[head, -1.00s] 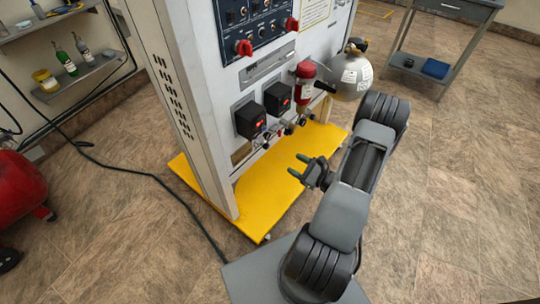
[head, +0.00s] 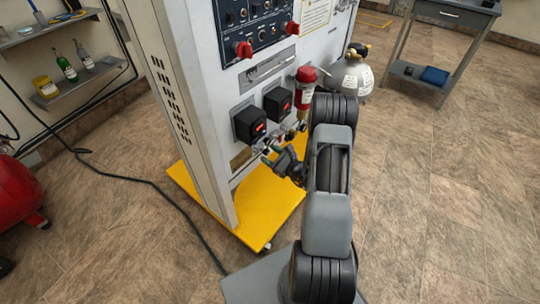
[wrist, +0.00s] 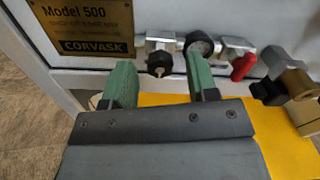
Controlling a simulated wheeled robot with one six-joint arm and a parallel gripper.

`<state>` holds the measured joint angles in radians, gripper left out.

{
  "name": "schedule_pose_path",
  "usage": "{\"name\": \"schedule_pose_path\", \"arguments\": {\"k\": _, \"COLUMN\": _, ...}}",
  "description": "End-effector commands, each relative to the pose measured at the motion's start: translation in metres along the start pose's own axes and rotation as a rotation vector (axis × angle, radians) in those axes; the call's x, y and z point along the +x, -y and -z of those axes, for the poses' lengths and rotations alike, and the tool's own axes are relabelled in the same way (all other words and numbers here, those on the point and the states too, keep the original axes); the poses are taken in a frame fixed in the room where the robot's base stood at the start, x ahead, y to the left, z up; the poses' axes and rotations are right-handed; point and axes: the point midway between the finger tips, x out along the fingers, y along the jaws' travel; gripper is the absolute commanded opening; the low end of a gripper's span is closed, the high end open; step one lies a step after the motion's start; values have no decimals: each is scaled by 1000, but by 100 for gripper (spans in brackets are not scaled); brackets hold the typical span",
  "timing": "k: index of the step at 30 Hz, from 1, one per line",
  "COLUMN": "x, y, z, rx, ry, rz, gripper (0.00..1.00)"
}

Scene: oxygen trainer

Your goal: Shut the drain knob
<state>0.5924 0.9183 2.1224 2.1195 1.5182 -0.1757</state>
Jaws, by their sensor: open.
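A small dark knob (wrist: 160,63), which looks like the drain knob, hangs under a metal fitting on the front of the trainer panel in the wrist view. My gripper (wrist: 160,74) is open, with its two green fingers apart. The knob shows between the fingertips, a little beyond them; I see no contact. In the head view my gripper (head: 270,155) is at the low row of fittings, and my arm hides part of that row.
A yellow base (head: 255,220) lies below. A red-topped filter (head: 305,88) and a grey tank (head: 352,80) are near my arm.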

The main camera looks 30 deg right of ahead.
Motion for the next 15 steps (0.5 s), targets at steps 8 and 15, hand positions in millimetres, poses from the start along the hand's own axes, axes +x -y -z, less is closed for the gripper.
{"name": "schedule_pose_path", "arguments": {"k": 8, "x": 5, "y": 0, "z": 0, "rx": -1, "ry": 0, "rz": -1, "gripper": 53}}
{"name": "schedule_pose_path", "arguments": {"k": 15, "x": 4, "y": 0, "z": 0, "rx": 0, "ry": 0, "rz": -1, "gripper": 42}}
